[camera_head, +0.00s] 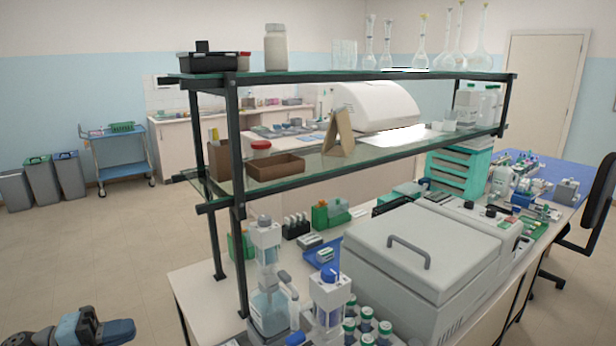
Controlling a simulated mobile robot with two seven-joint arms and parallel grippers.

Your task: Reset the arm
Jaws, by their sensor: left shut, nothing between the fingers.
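My left gripper (118,331) shows at the bottom left edge, low over the open floor and left of the lab bench. It is shut and holds nothing. Only its end part with blue and dark sections shows; the rest of the arm is cut off by the frame. It is apart from the bench (190,285) and touches nothing that I can see. My right gripper is not in view.
A two-tier glass shelf (350,75) on dark posts stands over the bench. Bottles (268,300), a grey lidded machine (425,255) and racks crowd the bench. A blue cart (120,150) and bins (40,182) stand far left. The left floor is clear.

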